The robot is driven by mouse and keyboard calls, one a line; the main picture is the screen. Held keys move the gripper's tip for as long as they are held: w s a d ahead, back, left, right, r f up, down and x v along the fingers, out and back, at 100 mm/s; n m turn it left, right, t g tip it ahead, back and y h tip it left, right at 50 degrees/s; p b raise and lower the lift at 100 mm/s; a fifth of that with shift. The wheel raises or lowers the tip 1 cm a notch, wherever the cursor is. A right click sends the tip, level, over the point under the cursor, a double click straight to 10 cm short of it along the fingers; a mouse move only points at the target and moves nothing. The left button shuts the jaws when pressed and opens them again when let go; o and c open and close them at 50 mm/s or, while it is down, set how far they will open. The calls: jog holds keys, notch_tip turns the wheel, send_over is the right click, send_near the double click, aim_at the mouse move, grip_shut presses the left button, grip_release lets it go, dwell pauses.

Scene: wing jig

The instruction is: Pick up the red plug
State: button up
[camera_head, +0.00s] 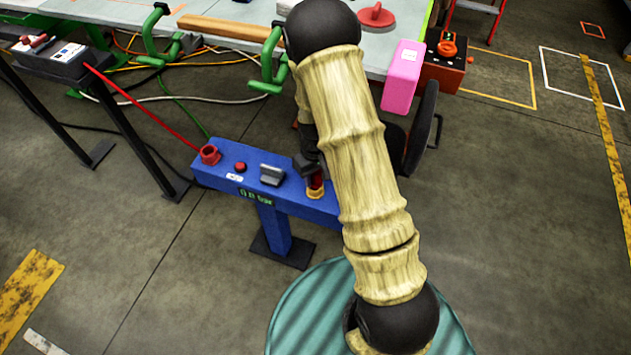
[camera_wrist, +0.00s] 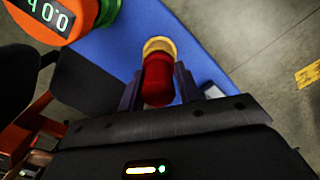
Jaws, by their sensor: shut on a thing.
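The red plug (camera_wrist: 157,82) is between the two fingers of my gripper (camera_wrist: 158,88) in the wrist view, and the gripper is shut on it. Its far end meets a yellow ring (camera_wrist: 158,45) on the blue stand (camera_wrist: 205,62). I cannot tell whether the plug is seated in the ring or just above it. In the head view a small part of the red plug (camera_head: 316,181) shows over the yellow ring (camera_head: 315,193), near the right part of the blue stand (camera_head: 228,176). My arm and gripper (camera_head: 312,172) hide much of that area.
The stand also bears a red hose fitting (camera_head: 210,154), a red button (camera_head: 240,167) and a grey block (camera_head: 272,174). Green clamps (camera_head: 268,70) and a pink block (camera_head: 403,75) are at the table behind. An orange gauge (camera_wrist: 85,15) is close by at upper left in the wrist view.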

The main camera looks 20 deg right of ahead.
jog(key=shift+s+r, duration=0.1)
grip_shut()
notch_tip(320, 180, up, 10)
jog(key=shift+f+p, duration=0.1)
jog(key=shift+p, duration=0.2)
dwell(0.3)
jog(key=shift+r+p, duration=1.4)
jog(key=shift+r, duration=0.15)
jog(key=shift+f, duration=0.1)
jog(key=shift+w+a+f+m+p, duration=0.1)
jog(key=shift+w+f+m+p, duration=0.15)
jog(key=shift+p, duration=0.35)
jog(key=shift+w+a+f+m+p, duration=0.15)
jog(key=shift+f+p, duration=0.2)
jog(key=shift+p, duration=0.2)
jog(key=f+m+p, duration=0.1)
jog(key=f+p, duration=0.1)
jog(key=f+m+p, duration=0.1)
jog(key=f+p, duration=0.2)
jog(key=shift+s+d+f+m, duration=0.15)
jog(key=shift+d+f+m, duration=0.05)
jog(key=shift+f+m, duration=0.2)
jog(key=shift+d+f, duration=0.1)
jog(key=shift+f, duration=0.25)
